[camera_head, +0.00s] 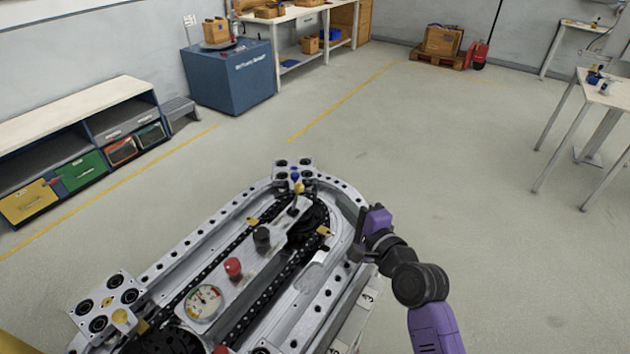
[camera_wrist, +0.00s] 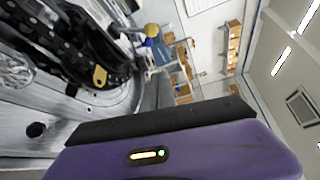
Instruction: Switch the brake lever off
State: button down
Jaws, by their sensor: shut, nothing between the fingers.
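The ring track (camera_head: 330,290) is a long grey metal frame with a dark chain loop, filling the lower middle of the head view. On its centre plate stand a red knob (camera_head: 233,267), a black knob (camera_head: 262,236) and a small dark lever-like part (camera_head: 292,211) near the far end. I cannot tell for certain which is the brake lever. My purple and black gripper (camera_head: 357,236) is at the track's right outer edge near the far curve, shut and empty, apart from these knobs. The wrist view shows my purple gripper housing (camera_wrist: 190,155) beside the track's curve (camera_wrist: 100,105).
A round gauge (camera_head: 205,302) sits on the plate, and metal blocks stand at the track's far end (camera_head: 294,172) and left side (camera_head: 108,303). A shelf (camera_head: 85,140), blue cabinet (camera_head: 230,78) and right table (camera_head: 606,92) stand away. The floor between is clear.

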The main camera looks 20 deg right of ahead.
aim_at(296, 196)
jog(key=shift+a+f+m, duration=0.15)
jog(key=shift+m, duration=0.25)
jog(key=w, duration=0.3)
jog(key=w+f, duration=0.1)
jog(key=w, duration=0.2)
jog(key=w+a, duration=0.1)
jog(key=w, duration=0.2)
jog(key=shift+w+a+f+p, duration=0.1)
jog(key=shift+w+f+p, duration=0.05)
jog(key=shift+w+p, duration=0.25)
jog(key=shift+s+a+r+p, duration=0.25)
jog(key=shift+s+a+p, duration=0.05)
jog(key=shift+a+p, duration=0.25)
jog(key=shift+s+a+r+p, duration=0.25)
jog(key=shift+a+p, duration=0.15)
jog(key=shift+a, duration=0.15)
jog(key=shift+s+a+p, duration=0.3)
jog(key=shift+a+p, duration=0.05)
jog(key=shift+a, duration=0.3)
